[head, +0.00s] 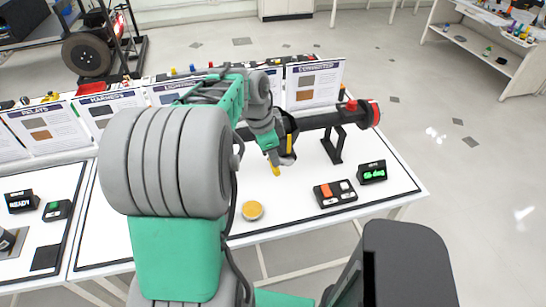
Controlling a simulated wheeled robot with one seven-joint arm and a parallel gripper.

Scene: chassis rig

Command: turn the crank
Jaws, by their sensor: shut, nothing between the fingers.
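The crank assembly is a thick dark horizontal shaft (320,121) on a black stand (334,148), on the white table. A red-faced end (374,113) is at its right. A small red piece and an upright orange-topped post (341,92) show near that end. At the shaft's left is a dark round part with a yellow strip (289,143), partly hidden by my arm. My gripper (275,170), grey and green with a yellow tip, points down just left of this part and is shut and empty. I cannot tell whether it touches the crank.
A round yellow-topped button (252,210) is in front. Upright information panels (313,84) line the back edge.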

